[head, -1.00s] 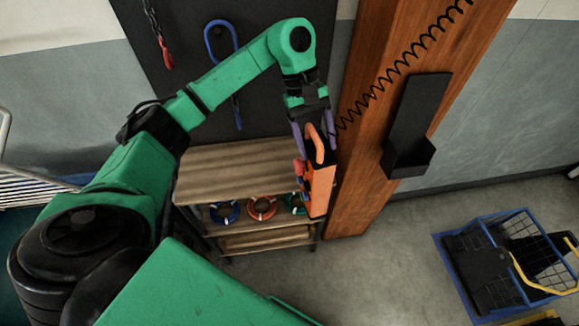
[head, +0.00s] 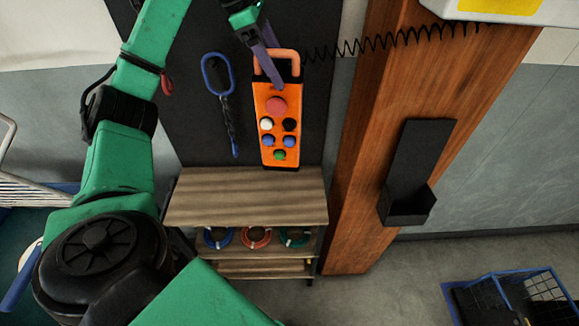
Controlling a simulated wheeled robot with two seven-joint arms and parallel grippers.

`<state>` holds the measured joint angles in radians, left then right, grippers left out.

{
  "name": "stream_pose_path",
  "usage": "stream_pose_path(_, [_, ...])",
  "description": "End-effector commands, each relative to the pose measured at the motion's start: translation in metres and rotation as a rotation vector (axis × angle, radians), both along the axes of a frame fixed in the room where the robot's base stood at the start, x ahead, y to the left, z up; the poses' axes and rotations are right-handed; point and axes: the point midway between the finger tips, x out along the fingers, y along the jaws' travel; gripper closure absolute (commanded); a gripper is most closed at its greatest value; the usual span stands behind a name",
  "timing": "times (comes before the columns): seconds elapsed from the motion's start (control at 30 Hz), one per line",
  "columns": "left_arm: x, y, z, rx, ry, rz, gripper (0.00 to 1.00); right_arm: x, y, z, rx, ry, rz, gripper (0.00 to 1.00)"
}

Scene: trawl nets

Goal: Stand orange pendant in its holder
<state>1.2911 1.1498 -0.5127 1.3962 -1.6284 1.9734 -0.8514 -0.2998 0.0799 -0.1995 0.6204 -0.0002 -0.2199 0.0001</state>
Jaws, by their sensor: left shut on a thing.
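The orange pendant (head: 278,119) hangs upright in the head view, its face with a red button and several smaller coloured buttons turned toward me. My left gripper (head: 272,72) is shut on the pendant near its top handle and holds it in the air in front of the dark panel. A black coiled cord runs from the pendant's top to the right. The black holder (head: 418,160), a back plate with a shallow pocket at its bottom, is fixed on the wooden post to the right of the pendant and is empty. My right gripper is not in view.
A wooden shelf unit (head: 245,197) with blue, red and green rings stands below the pendant. A blue carabiner (head: 217,73) hangs on the panel. A blue wire basket (head: 520,297) sits on the floor at lower right.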

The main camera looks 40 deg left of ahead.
Motion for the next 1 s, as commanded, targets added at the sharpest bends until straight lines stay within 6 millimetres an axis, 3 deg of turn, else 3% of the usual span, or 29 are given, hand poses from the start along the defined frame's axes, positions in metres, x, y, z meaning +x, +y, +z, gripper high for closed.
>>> stream_pose_path(0.13, [-0.006, 0.012, 0.015, -0.003, -0.003, 0.093, 1.0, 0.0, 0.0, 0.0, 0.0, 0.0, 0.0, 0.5])
stream_pose_path(0.43, [-0.007, 0.014, 0.007, -0.018, 0.02, 0.111, 1.0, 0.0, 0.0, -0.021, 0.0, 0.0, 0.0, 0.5])
stream_pose_path(0.67, [-0.007, 0.013, -0.055, -0.017, 0.025, 0.107, 1.0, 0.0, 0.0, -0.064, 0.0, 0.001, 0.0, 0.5])
stream_pose_path(0.9, [-0.008, 0.015, -0.12, -0.013, 0.027, 0.111, 1.0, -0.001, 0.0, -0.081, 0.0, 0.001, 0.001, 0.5])
stream_pose_path(1.0, [-0.008, 0.014, -0.139, -0.014, 0.024, 0.11, 1.0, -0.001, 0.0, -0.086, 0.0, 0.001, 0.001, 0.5])
